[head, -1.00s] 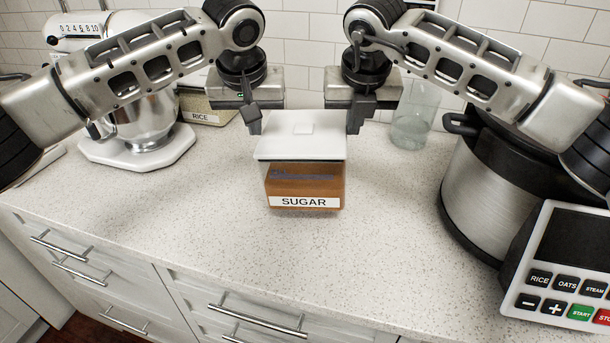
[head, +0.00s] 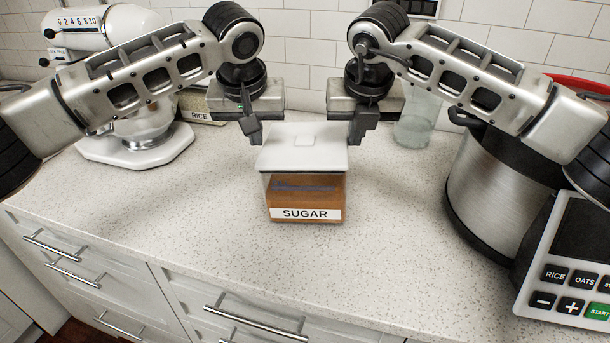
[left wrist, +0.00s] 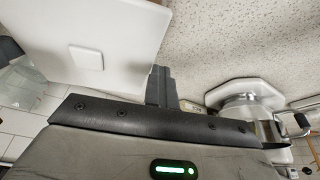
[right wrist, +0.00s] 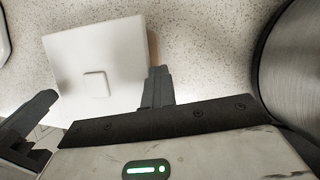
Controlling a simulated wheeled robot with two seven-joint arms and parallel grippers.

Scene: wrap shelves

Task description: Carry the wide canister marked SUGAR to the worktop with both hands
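The SUGAR canister (head: 306,196) is a wide clear box with brown contents, a white lid and a front label. It appears upright and resting on the worktop (head: 390,240). My left gripper (head: 254,138) is at the lid's left edge and my right gripper (head: 355,138) at its right edge, towards the back. Each looks shut, fingers together. The wrist views show the lid (left wrist: 115,40) (right wrist: 100,55) close beside the fingers; I cannot tell whether they touch it. The canister's back is hidden.
A white stand mixer (head: 137,150) and a RICE container (head: 200,116) stand back left. A clear glass jar (head: 415,120) is behind my right arm. A large metal cooker (head: 495,195) with a button panel fills the right. The front worktop is clear.

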